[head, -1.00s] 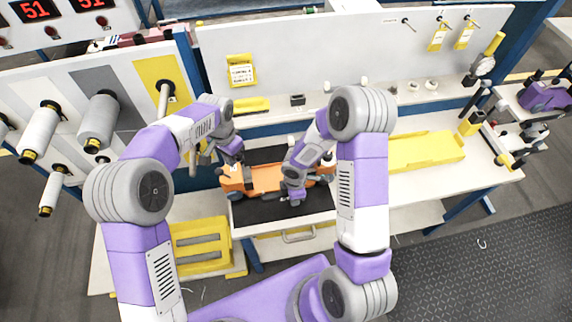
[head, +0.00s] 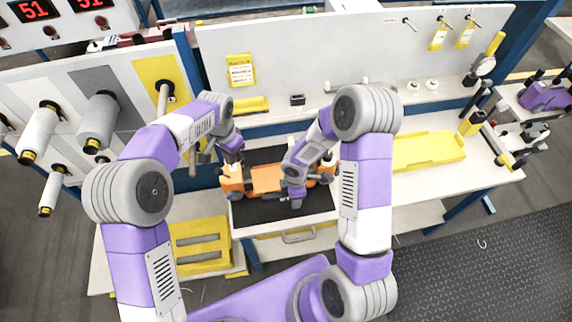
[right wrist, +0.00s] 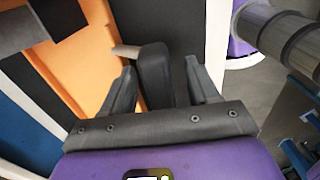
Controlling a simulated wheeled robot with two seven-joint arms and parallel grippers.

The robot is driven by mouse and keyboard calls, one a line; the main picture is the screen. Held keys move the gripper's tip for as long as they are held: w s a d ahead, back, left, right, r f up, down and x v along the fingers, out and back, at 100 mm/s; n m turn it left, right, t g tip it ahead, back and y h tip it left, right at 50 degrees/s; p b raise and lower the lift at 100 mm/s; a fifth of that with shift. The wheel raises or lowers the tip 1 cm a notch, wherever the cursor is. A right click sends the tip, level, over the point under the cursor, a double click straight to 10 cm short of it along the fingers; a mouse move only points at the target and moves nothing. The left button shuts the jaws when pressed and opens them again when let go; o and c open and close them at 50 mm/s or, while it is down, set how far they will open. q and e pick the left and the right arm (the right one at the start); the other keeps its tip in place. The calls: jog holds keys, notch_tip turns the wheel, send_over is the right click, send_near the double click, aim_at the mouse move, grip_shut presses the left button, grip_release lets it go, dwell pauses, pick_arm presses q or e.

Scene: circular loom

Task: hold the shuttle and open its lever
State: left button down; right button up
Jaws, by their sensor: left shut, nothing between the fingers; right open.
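The orange shuttle (head: 266,178) lies on the black surface of the bench, with dark rollers at its ends. It also fills part of the right wrist view (right wrist: 82,50). My left gripper (head: 236,160) is at the shuttle's left end; its fingertips are small and partly hidden there. My right gripper (head: 296,202) is at the shuttle's near side, right of its middle. In the right wrist view its fingers (right wrist: 162,82) are open, apart on both sides of a dark lever (right wrist: 154,76). Whether either finger touches the lever is unclear. My right forearm covers part of the shuttle.
A yellow tray (head: 428,151) lies on the bench to the right. A white back panel (head: 330,50) stands behind. Thread spools (head: 98,122) stick out from the rack at left. A drawer handle (head: 299,236) is below the black surface.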

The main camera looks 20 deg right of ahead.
notch_tip(320, 180, up, 11)
jog(key=shift+s+f, duration=0.1)
jog(key=shift+s, duration=0.05)
dwell(0.4)
